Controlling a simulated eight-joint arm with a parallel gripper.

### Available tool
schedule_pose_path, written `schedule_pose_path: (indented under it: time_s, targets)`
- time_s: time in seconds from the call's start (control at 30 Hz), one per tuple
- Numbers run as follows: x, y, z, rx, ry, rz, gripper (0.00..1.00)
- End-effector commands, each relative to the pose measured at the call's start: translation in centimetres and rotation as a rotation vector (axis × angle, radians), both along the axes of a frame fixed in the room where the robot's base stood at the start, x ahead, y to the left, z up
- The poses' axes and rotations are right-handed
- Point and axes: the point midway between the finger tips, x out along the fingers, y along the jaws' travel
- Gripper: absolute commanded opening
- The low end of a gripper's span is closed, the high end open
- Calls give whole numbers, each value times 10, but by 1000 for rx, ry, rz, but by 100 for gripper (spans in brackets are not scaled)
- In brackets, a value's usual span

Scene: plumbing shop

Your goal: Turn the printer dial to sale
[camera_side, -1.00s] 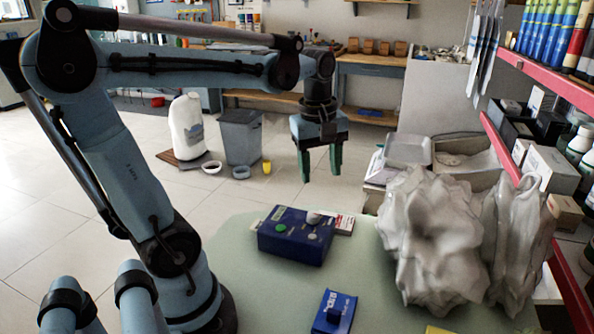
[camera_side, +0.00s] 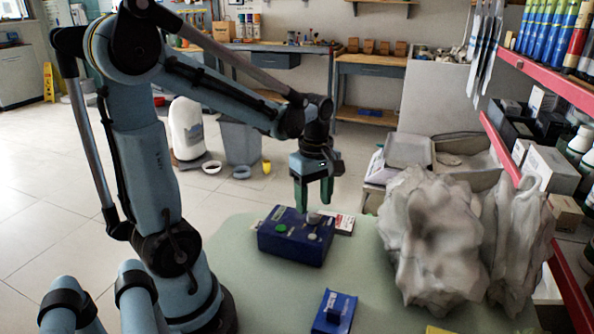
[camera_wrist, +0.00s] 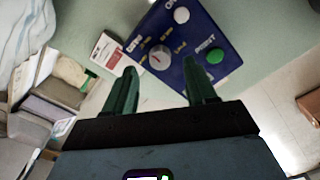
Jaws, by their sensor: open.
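The printer (camera_side: 296,238) is a dark blue box on the pale green table (camera_side: 232,270). In the wrist view its blue face (camera_wrist: 186,45) has a round grey dial (camera_wrist: 160,57) with a light pointer mark, printed labels around it, a green button (camera_wrist: 215,56) and a white button (camera_wrist: 181,15). The label text is too small to read surely. My gripper (camera_side: 315,211) is open and points down over the printer's back right part, near the dial.
A white and red card (camera_side: 344,224) lies beside the printer. A smaller blue item (camera_side: 335,312) lies at the table's front. A large crumpled pale bag (camera_side: 437,240) stands to the right, near a red-edged shelf (camera_side: 560,90). The table left of the printer is clear.

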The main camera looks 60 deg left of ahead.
Motion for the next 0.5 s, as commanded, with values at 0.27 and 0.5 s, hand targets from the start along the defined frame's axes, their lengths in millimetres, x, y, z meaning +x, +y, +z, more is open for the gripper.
schedule_pose_path:
  time_s: [0.27,0.5]
  targets:
    - [0,0,-25,0,0,0,56]
    - [0,0,-31,0,0,0,56]
